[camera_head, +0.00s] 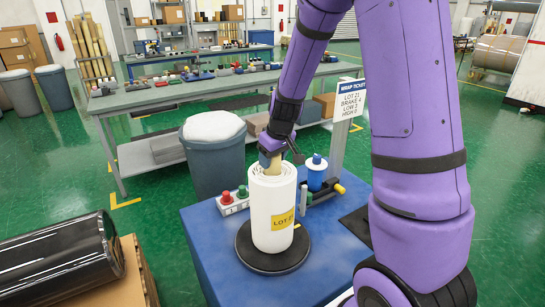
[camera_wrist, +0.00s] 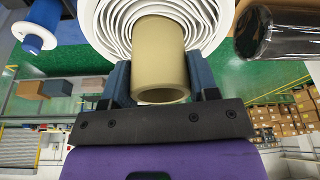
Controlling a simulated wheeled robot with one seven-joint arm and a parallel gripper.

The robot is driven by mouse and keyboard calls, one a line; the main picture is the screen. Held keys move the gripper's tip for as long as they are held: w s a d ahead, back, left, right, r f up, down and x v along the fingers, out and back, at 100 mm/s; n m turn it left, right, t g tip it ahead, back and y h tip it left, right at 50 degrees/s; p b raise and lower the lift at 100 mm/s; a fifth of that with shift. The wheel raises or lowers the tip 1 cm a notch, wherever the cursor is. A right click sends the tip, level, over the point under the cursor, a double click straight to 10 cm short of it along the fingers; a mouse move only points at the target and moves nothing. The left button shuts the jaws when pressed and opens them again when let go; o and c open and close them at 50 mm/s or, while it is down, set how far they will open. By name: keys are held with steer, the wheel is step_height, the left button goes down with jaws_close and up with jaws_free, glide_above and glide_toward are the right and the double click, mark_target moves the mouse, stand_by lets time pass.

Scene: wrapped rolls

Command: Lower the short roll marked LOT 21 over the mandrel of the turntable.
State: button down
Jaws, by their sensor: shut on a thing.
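The white short roll (camera_head: 270,205), with a yellow LOT 21 label (camera_head: 284,220), stands upright over the black round plate of the turntable (camera_head: 250,262). Its loose white layers (camera_wrist: 115,25) show in the wrist view around a tan core (camera_wrist: 158,60) that sticks out of its end. My gripper (camera_head: 271,158) is above the roll, its blue fingers shut on opposite sides of the core. The mandrel is not visible; the roll hides the plate's middle. I cannot tell whether the roll's bottom touches the plate.
A red-and-green button box (camera_head: 233,201) and a blue spool (camera_head: 316,173) with a yellow-tipped lever (camera_head: 340,188) flank the roll on the blue bench (camera_head: 205,225). A ticket sign (camera_head: 350,100) stands behind. A black wrapped roll (camera_head: 55,260) lies at the left.

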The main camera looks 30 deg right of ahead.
steer(key=shift+f, duration=0.1)
steer(key=shift+c, duration=1.5)
jaws_free()
steer(key=v, duration=1.1)
steer(key=s+a+r, duration=0.2)
steer(key=s+r, duration=0.2)
steer(key=s, duration=0.4)
steer(key=s+a+r+m+t, duration=0.1)
steer(key=s+a+r, duration=0.2)
steer(key=s, duration=0.5)
steer(key=s+a+r+m+t, duration=0.1)
steer(key=s+a+r, duration=0.2)
steer(key=s, duration=0.5)
steer(key=shift+s+r+h, duration=0.3)
steer(key=shift+s+r, duration=0.05)
steer(key=shift+r, duration=0.5)
